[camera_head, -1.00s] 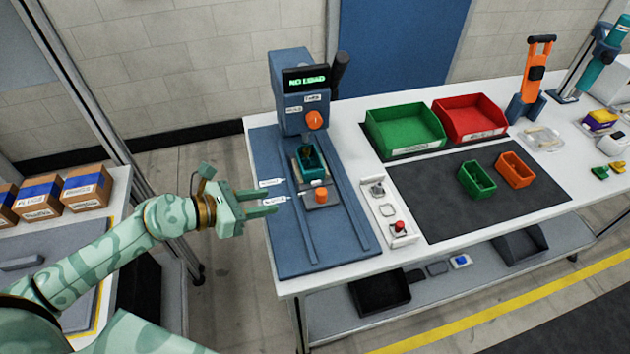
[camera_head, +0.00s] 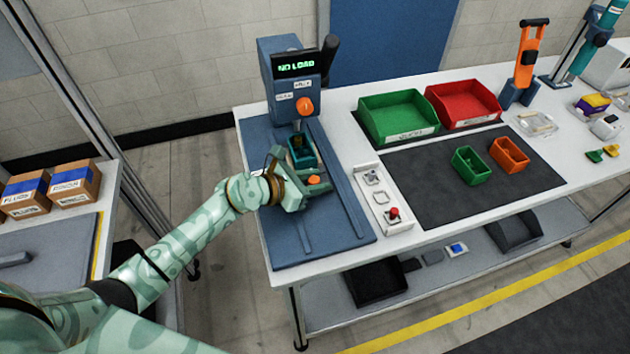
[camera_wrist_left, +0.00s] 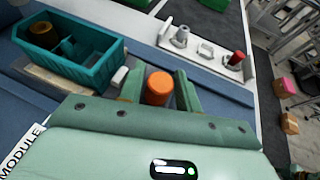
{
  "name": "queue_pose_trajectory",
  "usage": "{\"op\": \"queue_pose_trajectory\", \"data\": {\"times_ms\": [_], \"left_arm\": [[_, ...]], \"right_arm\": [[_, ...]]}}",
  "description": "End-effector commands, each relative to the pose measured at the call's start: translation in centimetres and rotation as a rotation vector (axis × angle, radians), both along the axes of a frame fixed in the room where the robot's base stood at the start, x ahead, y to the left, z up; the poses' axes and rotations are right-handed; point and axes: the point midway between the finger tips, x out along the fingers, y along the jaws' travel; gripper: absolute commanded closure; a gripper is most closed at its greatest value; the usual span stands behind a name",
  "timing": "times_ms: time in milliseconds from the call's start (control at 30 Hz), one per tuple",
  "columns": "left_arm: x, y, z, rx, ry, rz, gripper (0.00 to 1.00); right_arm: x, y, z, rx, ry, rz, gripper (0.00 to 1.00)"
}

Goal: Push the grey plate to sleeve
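The grey plate (camera_wrist_left: 57,86) shows only as a pale edge under the teal tray (camera_wrist_left: 75,60) in the left wrist view. An orange knob (camera_wrist_left: 158,88) is in front of the tray. In the head view my left gripper (camera_head: 308,188) is low over the blue base, in front of the tray (camera_head: 301,152), and hides most of the plate. Its fingers stand on either side of the knob (camera_head: 314,180), with little gap; I see no clear grip. A white label reading MODULE (camera_wrist_left: 22,152) lies beside the gripper. No sleeve label is readable. My right gripper is out of view.
A blue press (camera_head: 290,85) with a NO LOAD display stands behind the tray. The base (camera_head: 350,228) has long rails. A white button box (camera_head: 383,200) is close on the right. Green (camera_head: 398,115) and red (camera_head: 465,104) bins stand farther right.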

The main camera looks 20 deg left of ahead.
Motion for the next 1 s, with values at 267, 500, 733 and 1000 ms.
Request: {"op": "queue_pose_trajectory", "data": {"times_ms": [267, 500, 733, 1000], "left_arm": [[0.06, -0.03, 0.02, 0.000, 0.000, 0.000, 0.75], [0.21, 0.11, 0.06, 0.002, -0.001, 0.000, 1.00], [0.63, 0.40, 0.02, 0.000, 0.000, 0.001, 1.00], [0.61, 0.38, 0.01, 0.000, 0.000, 0.001, 0.66]], "right_arm": [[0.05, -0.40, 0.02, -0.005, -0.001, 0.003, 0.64], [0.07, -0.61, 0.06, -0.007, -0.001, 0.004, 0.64], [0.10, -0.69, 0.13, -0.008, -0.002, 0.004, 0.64], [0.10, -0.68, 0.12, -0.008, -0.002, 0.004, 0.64]]}}
